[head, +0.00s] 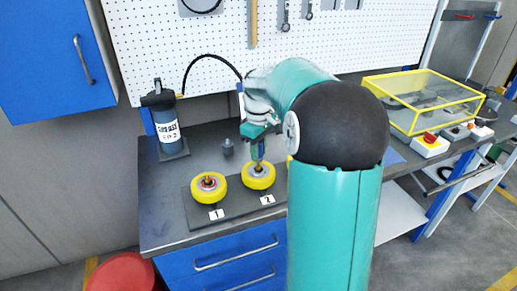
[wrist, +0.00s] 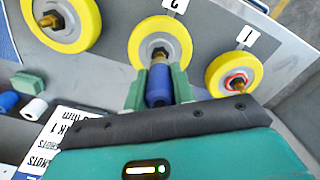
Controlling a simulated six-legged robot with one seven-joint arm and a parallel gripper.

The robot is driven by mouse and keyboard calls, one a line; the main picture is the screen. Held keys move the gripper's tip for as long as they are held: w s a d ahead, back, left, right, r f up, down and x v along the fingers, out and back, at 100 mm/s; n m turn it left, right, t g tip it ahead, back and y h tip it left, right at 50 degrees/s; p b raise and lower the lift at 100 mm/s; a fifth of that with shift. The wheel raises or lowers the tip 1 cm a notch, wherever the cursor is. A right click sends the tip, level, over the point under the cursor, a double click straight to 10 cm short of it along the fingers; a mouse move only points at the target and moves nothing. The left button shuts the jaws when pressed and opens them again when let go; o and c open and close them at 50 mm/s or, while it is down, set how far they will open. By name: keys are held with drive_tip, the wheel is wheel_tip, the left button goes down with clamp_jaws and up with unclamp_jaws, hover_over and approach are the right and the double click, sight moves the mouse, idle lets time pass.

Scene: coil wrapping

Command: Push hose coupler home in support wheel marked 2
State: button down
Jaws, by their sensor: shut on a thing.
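The support wheel marked 2 (head: 262,185) is a yellow wheel with a grey hub on a dark plate. It also shows in the wrist view (wrist: 186,45), with a brass-coloured fitting at its hub. My gripper (wrist: 158,88) points down over this hub, its green fingers shut on the blue hose coupler (wrist: 158,86). In the head view my gripper (head: 258,148) is directly above wheel 2. The coupler's end is at the fitting and lined up with it. I cannot tell how far it is seated. A black hose (head: 215,56) arcs from the grease canister (head: 165,125) towards my wrist.
The wheel marked 1 (head: 208,194) stands left of wheel 2 in the head view. A third yellow wheel (wrist: 88,40) shows left in the wrist view. A yellow-framed clear box (head: 420,95) and a red button box (head: 430,146) are at right. The bench's front-left corner is clear.

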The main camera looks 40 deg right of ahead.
drive_tip(key=shift+f, duration=1.25)
drive_tip(key=c, duration=1.1)
unclamp_jaws()
drive_tip(key=shift+r, duration=0.15)
wheel_tip(320, 180, up, 14)
drive_tip(key=shift+f, duration=0.2)
